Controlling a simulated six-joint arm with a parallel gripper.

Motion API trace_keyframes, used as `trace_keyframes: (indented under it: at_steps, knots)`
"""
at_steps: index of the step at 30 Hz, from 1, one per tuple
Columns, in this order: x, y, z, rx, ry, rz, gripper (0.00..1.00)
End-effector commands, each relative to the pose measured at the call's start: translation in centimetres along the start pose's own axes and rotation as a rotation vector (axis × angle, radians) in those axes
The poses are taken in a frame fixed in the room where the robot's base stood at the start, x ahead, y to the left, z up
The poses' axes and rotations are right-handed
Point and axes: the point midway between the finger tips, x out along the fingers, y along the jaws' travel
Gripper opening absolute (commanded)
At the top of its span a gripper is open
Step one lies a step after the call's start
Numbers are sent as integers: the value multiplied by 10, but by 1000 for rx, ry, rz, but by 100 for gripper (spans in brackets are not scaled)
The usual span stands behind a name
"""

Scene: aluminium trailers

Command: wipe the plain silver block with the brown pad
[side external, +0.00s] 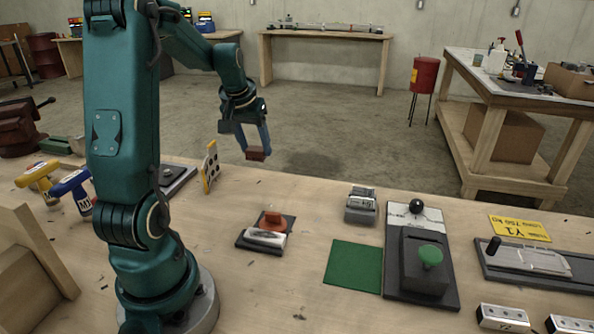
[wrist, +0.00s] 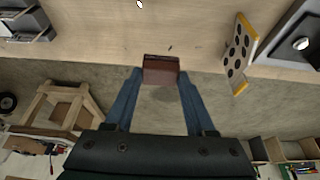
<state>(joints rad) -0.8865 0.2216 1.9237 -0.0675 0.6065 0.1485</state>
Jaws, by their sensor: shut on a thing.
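My gripper (side external: 256,148) is shut on the brown pad (side external: 256,155) and holds it in the air near the bench's far edge, apart from everything on it. In the wrist view the pad (wrist: 161,68) sits between the two blue fingers. A silver block (side external: 266,238) with a plain-looking face lies on a dark base on the bench, nearer the camera than the pad, beside an orange piece (side external: 272,221). Another silver-grey block (side external: 361,207) with dark markings on top stands to its right. I cannot tell for sure which is the plain one.
An upright yellow-edged plate with holes (side external: 209,166) stands left of my gripper. Silver blocks with dots (side external: 503,317) are at the front right. Bare bench surrounds the silver block.

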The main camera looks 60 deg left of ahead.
Motion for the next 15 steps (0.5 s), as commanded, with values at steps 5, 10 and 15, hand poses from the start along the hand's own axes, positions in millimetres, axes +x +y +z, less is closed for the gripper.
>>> trace_keyframes:
  at_steps: [5, 10, 15]
  knots:
    - [0, 0, 0, -19, 0, -9, 10]
    - [0, 2, 5, -119, 0, -51, 10]
    - [-1, 0, 15, -283, 1, -120, 10]
